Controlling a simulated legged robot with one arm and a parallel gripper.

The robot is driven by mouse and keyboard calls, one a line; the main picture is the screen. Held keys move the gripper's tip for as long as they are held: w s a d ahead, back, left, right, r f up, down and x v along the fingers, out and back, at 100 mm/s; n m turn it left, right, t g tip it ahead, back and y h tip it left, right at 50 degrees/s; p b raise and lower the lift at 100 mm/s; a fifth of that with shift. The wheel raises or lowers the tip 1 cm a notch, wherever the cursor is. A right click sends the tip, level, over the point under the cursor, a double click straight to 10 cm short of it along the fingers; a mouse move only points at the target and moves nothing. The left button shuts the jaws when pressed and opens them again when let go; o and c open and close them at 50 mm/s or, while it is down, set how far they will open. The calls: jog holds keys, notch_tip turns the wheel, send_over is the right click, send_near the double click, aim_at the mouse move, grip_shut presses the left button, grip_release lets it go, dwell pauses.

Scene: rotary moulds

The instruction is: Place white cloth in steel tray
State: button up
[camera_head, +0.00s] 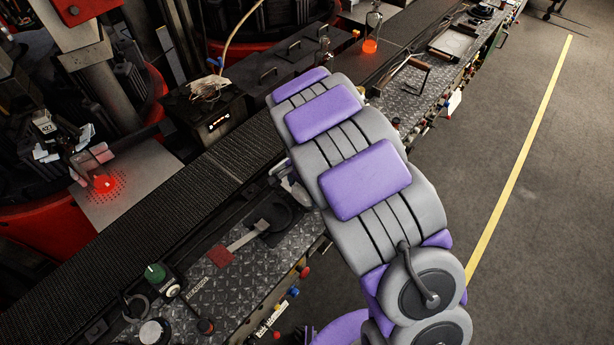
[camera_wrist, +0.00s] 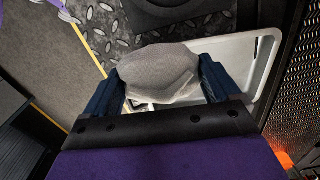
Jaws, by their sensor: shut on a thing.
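My gripper (camera_wrist: 162,74) shows in the wrist view, with dark blue fingers on both sides of a bunched greyish-white cloth (camera_wrist: 160,68). The fingers are shut on the cloth. The pale steel tray (camera_wrist: 264,48) lies behind and below the cloth, its right rim and far corner in sight. The cloth and my gripper hide much of the tray, and I cannot tell whether the cloth touches it. A small pale piece beside my arm may be the tray's edge.
A black round part (camera_wrist: 165,8) sits on the diamond-plate bench beside the tray. The dark mesh conveyor (camera_head: 180,205) runs along the bench. A red-handled tool (camera_head: 240,242) lies on the plate. Open floor (camera_head: 545,220) with a yellow line is at right.

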jog(key=w, duration=0.2)
jog(key=w+a, duration=0.1)
jog(key=w, duration=0.1)
jog(key=w+a+f, duration=0.1)
jog(key=shift+w+a, duration=0.2)
jog(key=shift+w, duration=0.2)
jog(key=shift+w+d+b, duration=0.35)
jog(key=shift+w+d, duration=0.05)
jog(key=shift+w, duration=0.45)
jog(key=shift+w+d, duration=0.1)
jog(key=shift+d, duration=0.6)
jog(key=f, duration=0.3)
jog(key=shift+a+b, duration=0.25)
jog(key=shift+b, duration=0.1)
jog(key=shift+a+f, duration=0.25)
jog(key=shift+a, duration=0.4)
jog(key=o, duration=0.6)
jog(key=shift+d, duration=0.15)
jog(key=shift+o, duration=0.6)
jog(key=shift+d, duration=0.2)
jog(key=shift+d+r, duration=0.1)
jog(key=shift+d, duration=0.3)
jog(key=shift+a+r, duration=0.2)
jog(key=shift+r, duration=0.15)
notch_tip(320, 180, up, 11)
jog(key=shift+a+r+p, duration=0.15)
jog(key=shift+r+p, duration=0.05)
jog(key=shift+p, duration=0.7)
